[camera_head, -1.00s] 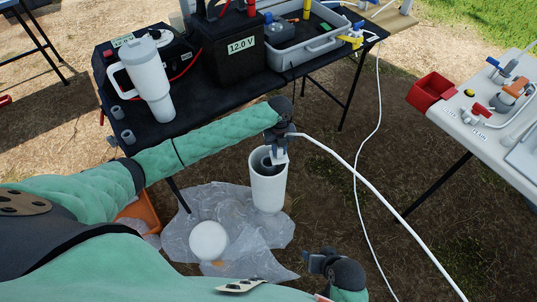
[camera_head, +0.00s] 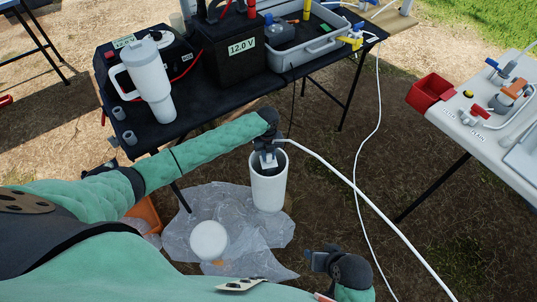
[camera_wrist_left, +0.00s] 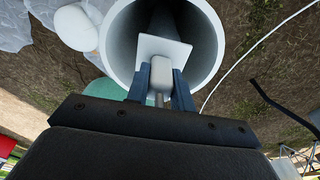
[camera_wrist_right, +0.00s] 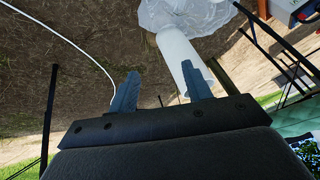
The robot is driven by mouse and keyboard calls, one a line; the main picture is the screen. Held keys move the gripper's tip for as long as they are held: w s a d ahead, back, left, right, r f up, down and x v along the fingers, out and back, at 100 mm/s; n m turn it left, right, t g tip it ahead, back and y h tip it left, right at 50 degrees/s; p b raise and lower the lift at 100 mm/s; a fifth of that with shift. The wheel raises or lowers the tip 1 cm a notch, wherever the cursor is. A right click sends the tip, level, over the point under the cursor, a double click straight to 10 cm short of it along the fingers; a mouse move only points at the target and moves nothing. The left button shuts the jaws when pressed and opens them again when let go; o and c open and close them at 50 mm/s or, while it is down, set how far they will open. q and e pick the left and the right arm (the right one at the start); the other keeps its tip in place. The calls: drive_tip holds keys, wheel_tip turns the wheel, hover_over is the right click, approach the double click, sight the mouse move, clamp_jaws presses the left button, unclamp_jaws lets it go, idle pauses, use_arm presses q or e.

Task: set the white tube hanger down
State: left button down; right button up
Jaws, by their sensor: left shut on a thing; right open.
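The white tube hanger (camera_wrist_left: 163,50) is between the fingers of my left gripper (camera_wrist_left: 161,85), which is shut on it. In the left wrist view its flat plate shows over the mouth of a white upright pipe (camera_wrist_left: 122,48). In the head view my left gripper (camera_head: 267,160) is at the mouth of that pipe (camera_head: 268,190), and a white tube (camera_head: 345,178) runs from there to the lower right. Whether the hanger touches the rim I cannot tell. My right gripper (camera_wrist_right: 160,90) is open and empty, low at the front in the head view (camera_head: 318,262).
A clear plastic sheet (camera_head: 180,240) lies on the ground with a round white cap (camera_head: 209,240) on it. A black table (camera_head: 150,130) behind holds a battery (camera_head: 230,50), a white tumbler (camera_head: 148,78) and a grey tray (camera_head: 310,48). A pale table (camera_head: 490,125) stands at the right.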

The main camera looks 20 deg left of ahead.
use_arm(q)
drive_tip(key=c, duration=1.2)
unclamp_jaws()
drive_tip(key=shift+f, duration=0.1)
use_arm(e)
drive_tip(key=shift+f, duration=0.5)
drive_tip(key=shift+r, duration=0.1)
